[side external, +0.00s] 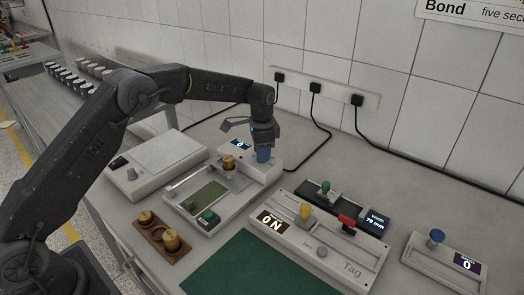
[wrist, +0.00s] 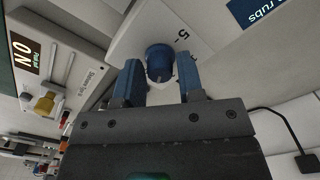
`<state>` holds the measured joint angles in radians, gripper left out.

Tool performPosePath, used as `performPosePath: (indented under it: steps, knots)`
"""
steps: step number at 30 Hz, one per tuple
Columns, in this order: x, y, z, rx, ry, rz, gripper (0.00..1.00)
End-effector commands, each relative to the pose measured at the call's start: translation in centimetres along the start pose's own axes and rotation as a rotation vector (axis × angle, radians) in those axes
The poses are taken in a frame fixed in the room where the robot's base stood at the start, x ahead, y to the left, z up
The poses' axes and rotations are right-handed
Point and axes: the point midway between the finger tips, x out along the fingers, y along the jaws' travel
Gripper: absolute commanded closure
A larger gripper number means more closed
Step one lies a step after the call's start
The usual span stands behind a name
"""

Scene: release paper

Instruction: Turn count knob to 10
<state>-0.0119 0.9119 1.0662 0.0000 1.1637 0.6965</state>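A blue knob (wrist: 159,58) sits on a white dial plate marked "5", beside a dark display (wrist: 262,10) reading "rubs". In the side view the same blue knob (side external: 263,156) is on the white unit at the back centre, with a small display (side external: 240,144) whose digit looks like 0. My gripper (side external: 262,137) points down over this knob. In the wrist view its two blue fingers (wrist: 158,82) stand on either side of the knob, with a narrow gap visible on each side. The gripper is open and appears not to grip the knob; its pointer is unclear.
Another blue knob unit (side external: 437,237) is far right. A brass weight (side external: 229,163), wooden holder (side external: 160,237), scale (side external: 155,160) and green mat (side external: 255,268) are nearby.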

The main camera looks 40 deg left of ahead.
Motion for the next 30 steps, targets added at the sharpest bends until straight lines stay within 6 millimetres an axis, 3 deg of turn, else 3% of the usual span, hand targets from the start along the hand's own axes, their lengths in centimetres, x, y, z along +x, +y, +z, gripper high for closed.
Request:
performPosePath:
  steps: [10, 20, 30]
  knots:
    - [-0.05, -0.01, 0.0, 0.0, 0.0, 0.0, 0.97]
    - [-0.07, -0.02, -0.02, -0.055, 0.001, -0.001, 0.97]
    - [-0.1, -0.02, -0.05, -0.298, 0.001, -0.001, 0.97]
